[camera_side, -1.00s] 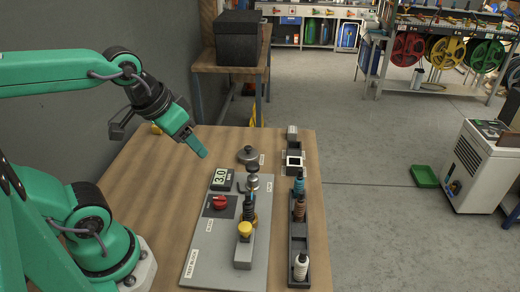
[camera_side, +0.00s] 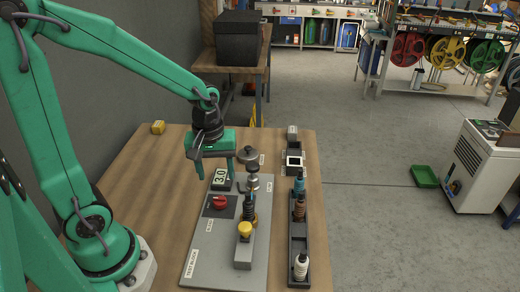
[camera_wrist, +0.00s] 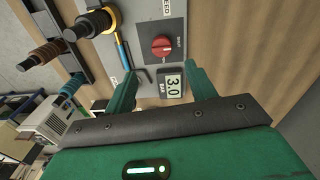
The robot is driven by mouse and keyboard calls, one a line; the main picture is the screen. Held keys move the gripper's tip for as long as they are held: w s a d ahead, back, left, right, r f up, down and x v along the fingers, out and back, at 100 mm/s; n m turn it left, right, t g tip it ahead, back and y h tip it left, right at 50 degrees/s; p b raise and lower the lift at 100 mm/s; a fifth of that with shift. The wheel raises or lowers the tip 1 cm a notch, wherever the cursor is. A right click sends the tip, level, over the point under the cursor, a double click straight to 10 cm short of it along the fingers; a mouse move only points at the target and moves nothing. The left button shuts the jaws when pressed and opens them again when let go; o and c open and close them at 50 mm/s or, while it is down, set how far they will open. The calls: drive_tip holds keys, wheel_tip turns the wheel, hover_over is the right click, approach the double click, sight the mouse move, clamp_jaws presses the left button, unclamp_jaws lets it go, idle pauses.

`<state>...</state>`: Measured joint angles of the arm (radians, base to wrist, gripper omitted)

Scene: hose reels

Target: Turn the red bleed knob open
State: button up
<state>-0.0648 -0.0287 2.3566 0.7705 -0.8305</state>
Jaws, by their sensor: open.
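The red bleed knob (camera_side: 220,202) sits on a dark square on the grey test block plate (camera_side: 206,245), in front of a small display reading 3.0 (camera_side: 220,177). The knob also shows in the wrist view (camera_wrist: 161,46), beyond the fingertips, with the display (camera_wrist: 172,84) nearer. My gripper (camera_side: 216,177) points down above the back left part of the plate, behind the knob and apart from it. Its two green fingers (camera_wrist: 158,80) are spread, with nothing held between them.
A dark rack (camera_side: 298,250) with several bottles or fittings runs along the right. The wooden table (camera_side: 150,200) is clear left of the plate.

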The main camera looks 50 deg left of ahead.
sight(220, 199)
drive_tip(key=shift+w+a+f+n, duration=0.15)
drive_tip(key=shift+f+n, duration=0.35)
drive_tip(key=shift+f, duration=0.4)
drive_tip(key=shift+f, duration=3.9)
drive_tip(key=c, duration=1)
